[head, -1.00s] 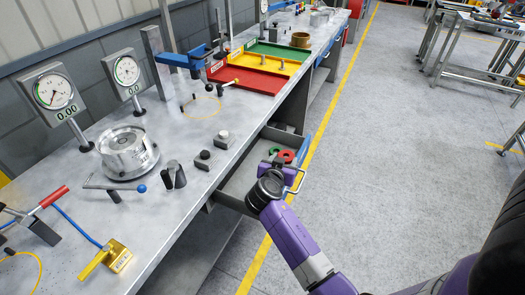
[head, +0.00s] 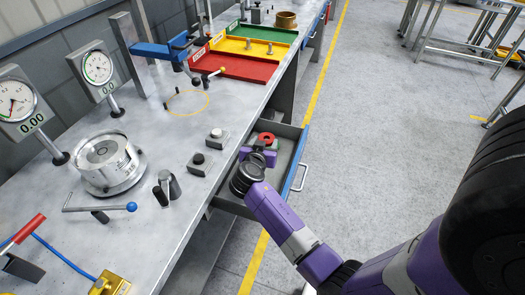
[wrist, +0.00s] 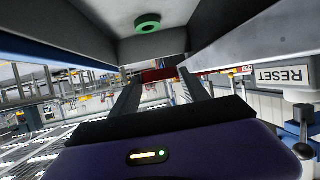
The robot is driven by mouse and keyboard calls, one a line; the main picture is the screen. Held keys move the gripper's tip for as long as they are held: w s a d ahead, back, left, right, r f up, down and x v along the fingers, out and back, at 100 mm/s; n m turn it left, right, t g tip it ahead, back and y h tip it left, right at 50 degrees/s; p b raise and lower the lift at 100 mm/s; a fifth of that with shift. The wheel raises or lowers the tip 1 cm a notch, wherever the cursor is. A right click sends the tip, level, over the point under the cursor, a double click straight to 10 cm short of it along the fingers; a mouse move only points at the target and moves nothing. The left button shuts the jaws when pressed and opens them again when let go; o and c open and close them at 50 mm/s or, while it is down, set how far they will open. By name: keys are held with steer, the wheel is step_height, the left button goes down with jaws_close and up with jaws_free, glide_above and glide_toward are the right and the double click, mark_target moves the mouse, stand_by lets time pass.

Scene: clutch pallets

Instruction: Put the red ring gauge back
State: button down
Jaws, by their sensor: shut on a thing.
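The red ring gauge (head: 267,138) shows at the far end of my gripper (head: 261,148), inside the outline of the open drawer (head: 291,145) in the head view. In the wrist view my gripper (wrist: 160,80) is shut on the red ring gauge (wrist: 158,75), seen as a red piece between the fingertips. A green ring (wrist: 147,24) lies on the drawer's grey floor in the wrist view, apart from the fingers. I cannot tell whether the red ring touches the drawer floor.
The drawer has a blue front and a metal handle (head: 300,177). On the bench stand red (head: 240,68), yellow and green trays. A round metal fixture (head: 107,163), dial gauges and a blue-knobbed lever (head: 131,207) stand left.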

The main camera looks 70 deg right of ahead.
steer(key=shift+w+f+b, duration=0.1)
steer(key=shift+f+b, duration=2.45)
steer(key=shift+f, duration=2.9)
